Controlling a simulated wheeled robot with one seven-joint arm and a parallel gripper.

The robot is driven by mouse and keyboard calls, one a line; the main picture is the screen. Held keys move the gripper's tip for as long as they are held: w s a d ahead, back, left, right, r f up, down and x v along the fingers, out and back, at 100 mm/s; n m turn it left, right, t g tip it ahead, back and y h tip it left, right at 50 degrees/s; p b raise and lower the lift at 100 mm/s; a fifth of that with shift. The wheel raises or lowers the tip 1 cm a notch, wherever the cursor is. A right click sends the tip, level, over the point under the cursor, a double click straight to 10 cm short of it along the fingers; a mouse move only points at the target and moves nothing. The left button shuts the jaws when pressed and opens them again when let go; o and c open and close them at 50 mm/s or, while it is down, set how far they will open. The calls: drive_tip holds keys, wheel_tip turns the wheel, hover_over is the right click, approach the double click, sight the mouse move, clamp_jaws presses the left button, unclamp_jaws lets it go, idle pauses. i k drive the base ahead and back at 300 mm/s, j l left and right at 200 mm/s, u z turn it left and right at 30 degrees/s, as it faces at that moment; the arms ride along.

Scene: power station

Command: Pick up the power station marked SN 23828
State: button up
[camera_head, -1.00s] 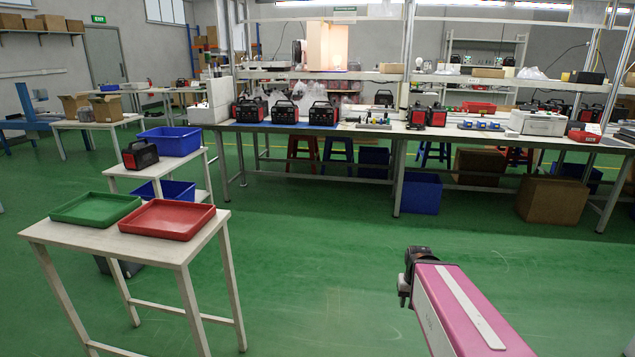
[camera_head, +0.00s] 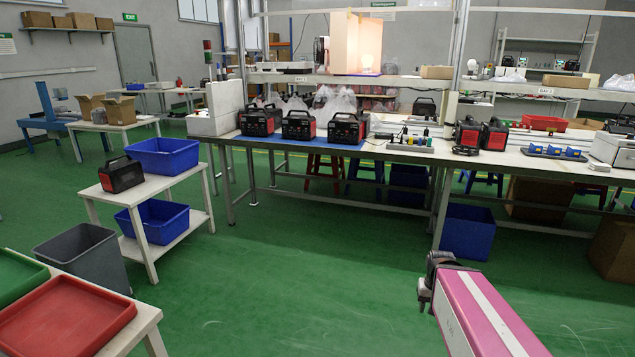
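Several black power stations with red ends stand on the long workbench. Three are grouped at its left end: a left one (camera_head: 260,121), a middle one (camera_head: 299,124) and a right one (camera_head: 347,128). Two more, a left one (camera_head: 467,133) and a right one (camera_head: 494,134), stand side by side further right. Another power station (camera_head: 121,175) sits on the small white cart at left. No serial number is readable at this distance. My arm's end (camera_head: 431,282) shows at lower right over the floor, apart from everything. Its fingers cannot be made out.
The long workbench (camera_head: 400,152) spans the back, with shelves above. A small white cart (camera_head: 160,188) holds a blue bin (camera_head: 163,156). A grey bin (camera_head: 84,258) and a table with a red tray (camera_head: 66,318) stand at left. The green floor (camera_head: 270,290) ahead is clear.

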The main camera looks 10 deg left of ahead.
sight(117, 177)
drive_tip(key=i+j+u, duration=0.15)
drive_tip(key=i+u, duration=0.25)
drive_tip(key=i, duration=0.25)
drive_tip(key=i+u, duration=0.35)
drive_tip(key=i, duration=0.3)
drive_tip(key=i+l+u, duration=0.25)
drive_tip(key=i+u, duration=0.15)
drive_tip(key=i, duration=0.2)
